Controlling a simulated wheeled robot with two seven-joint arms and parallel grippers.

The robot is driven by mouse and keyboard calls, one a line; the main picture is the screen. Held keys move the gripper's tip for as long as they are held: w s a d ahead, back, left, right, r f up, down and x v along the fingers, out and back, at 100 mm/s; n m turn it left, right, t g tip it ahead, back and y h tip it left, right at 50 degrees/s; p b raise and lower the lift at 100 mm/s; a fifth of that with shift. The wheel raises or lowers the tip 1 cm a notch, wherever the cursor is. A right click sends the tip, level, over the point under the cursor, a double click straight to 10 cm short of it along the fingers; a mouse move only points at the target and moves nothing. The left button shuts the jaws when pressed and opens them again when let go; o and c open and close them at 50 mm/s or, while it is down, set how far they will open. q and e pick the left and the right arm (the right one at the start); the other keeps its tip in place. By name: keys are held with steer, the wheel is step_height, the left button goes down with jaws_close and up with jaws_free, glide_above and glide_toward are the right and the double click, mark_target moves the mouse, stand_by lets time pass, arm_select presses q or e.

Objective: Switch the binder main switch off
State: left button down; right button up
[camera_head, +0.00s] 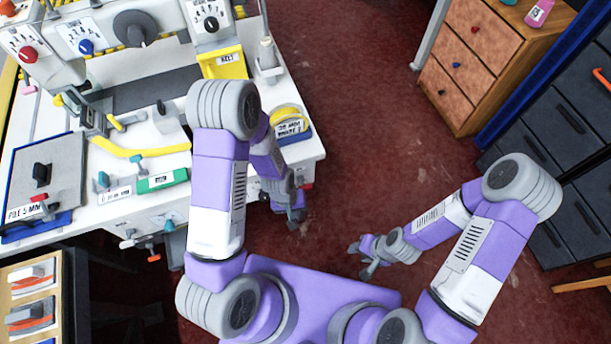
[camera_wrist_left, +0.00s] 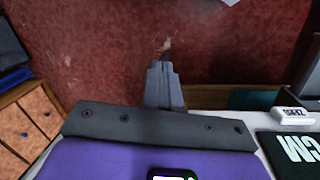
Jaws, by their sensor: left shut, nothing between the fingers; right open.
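The white binder machine (camera_head: 60,75) stands on the bench at the upper left. It carries a red knob (camera_head: 28,54), a blue knob (camera_head: 86,46) and a black knob (camera_head: 211,24), each on a marked plate. I cannot tell which of these is the main switch, or read its setting. My left gripper (camera_head: 296,222) is shut and empty, hanging over the floor just right of the bench's right edge. Its shut fingers show in the left wrist view (camera_wrist_left: 163,85), touching nothing. My right gripper (camera_head: 362,262) is open and empty over the floor, away from the bench.
A yellow tape roll (camera_head: 289,120) sits near the bench's right edge (camera_head: 305,152). Wooden drawers (camera_head: 470,62) and dark drawers (camera_head: 560,130) stand at the right. The red floor between is clear.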

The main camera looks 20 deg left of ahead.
arm_select(q)
steer(key=shift+n+t+y, duration=0.3)
steer(key=shift+n+y, duration=0.5)
steer(key=shift+y, duration=0.1)
steer(key=w+r, duration=0.2)
steer(key=r, duration=0.1)
steer(key=w+r+p, duration=0.1)
steer(key=w+r, duration=0.2)
steer(key=r, duration=0.1)
steer(key=w+r, duration=0.3)
steer(key=r, duration=0.1)
steer(key=shift+a+r, duration=0.15)
steer(key=shift+r, duration=0.1)
step_height(320, 180, up, 8)
steer(key=n+p, duration=0.1)
steer(key=n, duration=0.1)
glide_above(307, 184)
steer(key=a, duration=0.1)
steer(key=shift+w+y, duration=0.3)
steer(key=shift+w, duration=0.1)
